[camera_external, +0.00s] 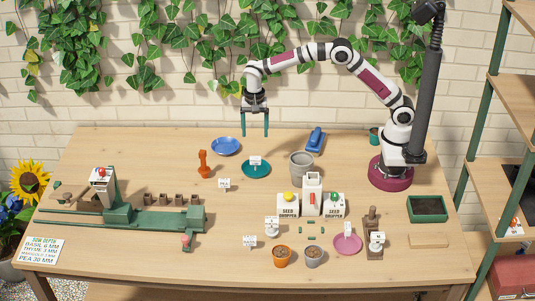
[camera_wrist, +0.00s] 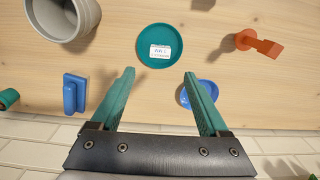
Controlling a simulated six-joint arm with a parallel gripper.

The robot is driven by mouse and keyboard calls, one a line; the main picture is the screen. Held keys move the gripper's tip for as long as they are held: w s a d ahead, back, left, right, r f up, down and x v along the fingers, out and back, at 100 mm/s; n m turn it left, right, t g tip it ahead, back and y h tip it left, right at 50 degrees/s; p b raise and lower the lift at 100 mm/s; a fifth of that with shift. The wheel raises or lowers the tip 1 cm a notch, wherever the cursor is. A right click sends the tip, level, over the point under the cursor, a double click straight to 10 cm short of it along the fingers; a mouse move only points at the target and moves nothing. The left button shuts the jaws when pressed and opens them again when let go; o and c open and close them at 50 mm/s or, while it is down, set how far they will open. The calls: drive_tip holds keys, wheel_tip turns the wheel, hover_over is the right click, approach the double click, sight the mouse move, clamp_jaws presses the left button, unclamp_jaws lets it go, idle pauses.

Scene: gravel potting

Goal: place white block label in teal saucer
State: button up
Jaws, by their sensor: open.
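A white block label (camera_external: 255,160) with dark print is in the teal saucer (camera_external: 256,174), near its middle. In the wrist view the label (camera_wrist: 160,51) lies inside the rim of the saucer (camera_wrist: 174,34), with teal showing all around it. My gripper (camera_external: 255,134) is open and empty, raised above the back of the table. In the wrist view its two teal fingers (camera_wrist: 160,74) are spread wide, apart from the label and the saucer. Another white label (camera_external: 224,184) stands on the bare wood to the left of the saucer.
A blue saucer (camera_external: 226,146), an orange tool (camera_external: 204,164), a blue tool (camera_external: 315,140) and a grey pot (camera_external: 301,165) surround the teal saucer. A green rail machine (camera_external: 150,216) fills the left. More labels and small pots are near the front.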

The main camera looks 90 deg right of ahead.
drive_tip(key=s+a+r+n, duration=0.1)
drive_tip(key=s+r+n, duration=0.25)
drive_tip(key=s, duration=0.35)
drive_tip(key=s+a+r+n, duration=0.2)
drive_tip(key=s+r, duration=0.3)
drive_tip(key=s, duration=0.3)
drive_tip(key=s+a+f+n+y, duration=0.1)
drive_tip(key=s+n, duration=0.2)
drive_tip(key=s, duration=0.7)
drive_tip(key=s+a+f+n, duration=0.1)
drive_tip(key=s+n, duration=0.3)
drive_tip(key=s, duration=0.7)
drive_tip(key=shift+a+y, duration=0.4)
drive_tip(key=shift+a, duration=0.05)
